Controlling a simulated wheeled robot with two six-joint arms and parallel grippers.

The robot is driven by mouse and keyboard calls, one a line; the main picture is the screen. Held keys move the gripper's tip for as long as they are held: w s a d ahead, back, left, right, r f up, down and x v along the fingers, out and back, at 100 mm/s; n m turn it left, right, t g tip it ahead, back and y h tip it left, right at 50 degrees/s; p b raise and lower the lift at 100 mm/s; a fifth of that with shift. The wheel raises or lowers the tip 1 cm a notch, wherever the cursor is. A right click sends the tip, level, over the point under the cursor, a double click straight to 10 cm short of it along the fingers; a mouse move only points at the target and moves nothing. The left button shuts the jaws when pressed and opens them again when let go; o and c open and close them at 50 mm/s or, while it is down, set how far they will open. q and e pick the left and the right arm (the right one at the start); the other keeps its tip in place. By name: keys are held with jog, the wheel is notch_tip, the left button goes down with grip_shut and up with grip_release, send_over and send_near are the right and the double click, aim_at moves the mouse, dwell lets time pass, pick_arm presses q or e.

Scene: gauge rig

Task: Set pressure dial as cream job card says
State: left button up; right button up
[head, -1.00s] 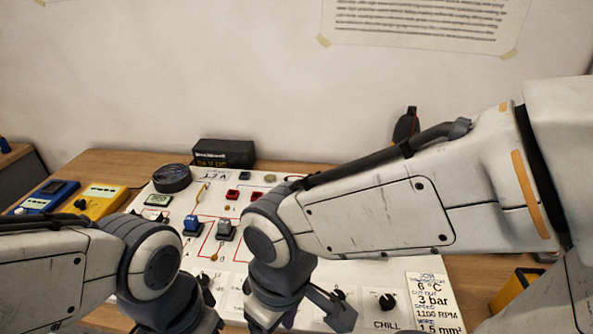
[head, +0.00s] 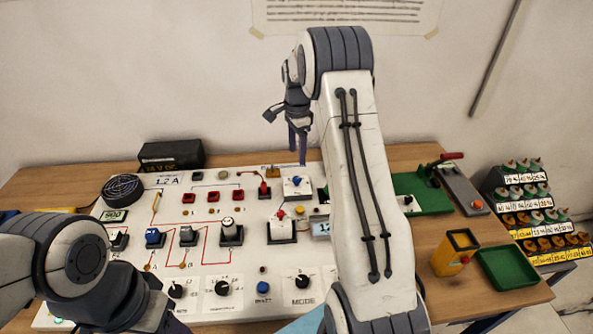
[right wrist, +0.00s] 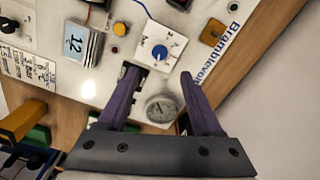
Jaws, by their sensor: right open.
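A blue dial knob (head: 297,181) on a white plate stands at the panel's back right; its label is too small to read. In the right wrist view the blue knob (right wrist: 159,52) lies just beyond my fingertips, with a round gauge (right wrist: 161,108) between the fingers. The gauge's reading is unclear. My right gripper (head: 298,158) is open and empty, pointing down above the panel; it also shows in the right wrist view (right wrist: 158,75). A pale card (right wrist: 28,65) with unreadable text shows there. My left gripper (head: 160,318) is low at the left, its fingers not clear.
The white panel (head: 205,262) holds several knobs, switches and red buttons. A dark box (head: 170,154) stands behind it. A yellow holder (head: 455,252) and green tray (head: 507,267) are at the right. My right arm hides the panel's right part.

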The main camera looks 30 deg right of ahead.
aim_at(297, 178)
notch_tip(297, 178, down, 10)
jog(key=shift+r+p, duration=0.15)
jog(key=shift+p, duration=1)
grip_shut()
